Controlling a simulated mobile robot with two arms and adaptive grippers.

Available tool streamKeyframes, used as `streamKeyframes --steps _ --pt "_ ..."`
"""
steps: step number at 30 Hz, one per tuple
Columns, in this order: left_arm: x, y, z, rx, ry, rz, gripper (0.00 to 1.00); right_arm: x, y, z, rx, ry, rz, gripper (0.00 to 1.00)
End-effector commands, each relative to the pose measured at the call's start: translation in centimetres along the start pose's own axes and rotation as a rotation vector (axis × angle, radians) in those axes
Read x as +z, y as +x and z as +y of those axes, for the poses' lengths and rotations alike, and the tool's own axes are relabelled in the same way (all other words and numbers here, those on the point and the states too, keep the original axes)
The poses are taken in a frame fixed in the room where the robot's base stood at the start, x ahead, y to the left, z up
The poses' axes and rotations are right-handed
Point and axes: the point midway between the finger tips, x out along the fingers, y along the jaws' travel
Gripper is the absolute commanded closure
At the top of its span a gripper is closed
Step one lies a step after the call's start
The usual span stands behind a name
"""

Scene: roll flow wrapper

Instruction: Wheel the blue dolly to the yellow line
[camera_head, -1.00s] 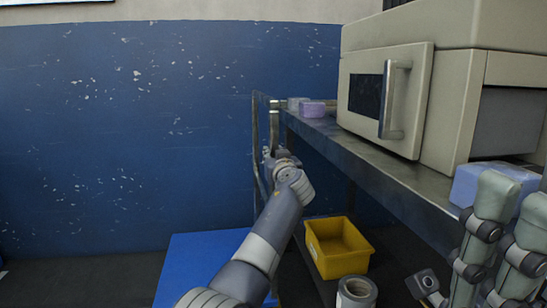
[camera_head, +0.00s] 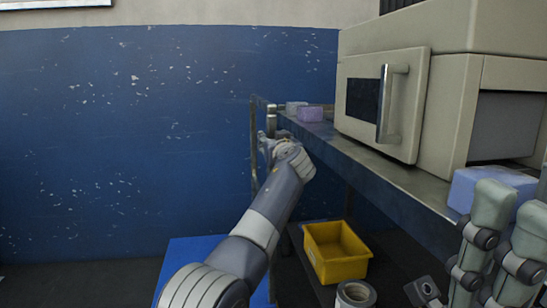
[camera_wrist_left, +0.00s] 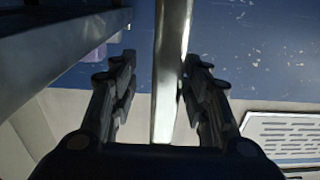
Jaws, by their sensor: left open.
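The blue dolly's flat deck (camera_head: 196,252) shows at the lower middle of the head view, partly hidden behind my left arm. Its upright metal handle (camera_head: 254,140) rises against the blue wall, beside the shelf end. My left gripper (camera_head: 266,143) is at the handle, and its fingers are small and partly hidden there. In the left wrist view my left gripper (camera_wrist_left: 160,65) is open, with a finger on each side of a metal bar (camera_wrist_left: 172,50) of the handle. The fingers stand apart from the bar. The yellow line is not in view.
A metal shelf (camera_head: 385,178) with a beige machine (camera_head: 440,90) runs along the right, close to my left arm. Purple blocks (camera_head: 310,114) lie on it. A yellow bin (camera_head: 335,262) and a roll (camera_head: 355,294) sit lower down. Floor (camera_head: 75,285) is clear at left.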

Motion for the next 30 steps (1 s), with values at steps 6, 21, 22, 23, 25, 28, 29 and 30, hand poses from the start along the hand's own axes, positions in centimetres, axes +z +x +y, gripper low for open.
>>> streamKeyframes --steps 6,21,22,23,25,28,29,30 --pt "-2.8 0.0 0.1 0.0 0.001 -0.002 0.57 0.0 0.0 0.0 0.0 0.0 0.001 0.6" --pt "-3.9 0.0 0.0 0.0 0.0 -0.003 0.57 0.0 0.0 0.0 0.0 0.0 0.001 0.6" --pt "-3.9 0.0 0.0 0.0 0.0 -0.003 0.57 0.0 0.0 0.0 0.0 0.0 0.001 0.6" --pt "-3.9 0.0 0.0 0.0 0.0 -0.003 0.57 0.0 0.0 0.0 0.0 0.0 0.001 0.6" --pt "-3.9 0.0 0.0 0.0 0.0 -0.003 0.57 0.0 0.0 0.0 0.0 0.0 0.001 0.6" --pt "-3.9 0.0 0.0 0.0 0.0 -0.003 0.57 0.0 0.0 0.0 0.0 0.0 0.001 0.6" --pt "-3.9 0.0 0.0 0.0 0.0 -0.003 0.57 0.0 0.0 0.0 0.0 0.0 0.001 0.6" --pt "-3.9 0.0 0.0 0.0 0.0 -0.003 0.57 0.0 0.0 0.0 0.0 0.0 0.001 0.6"
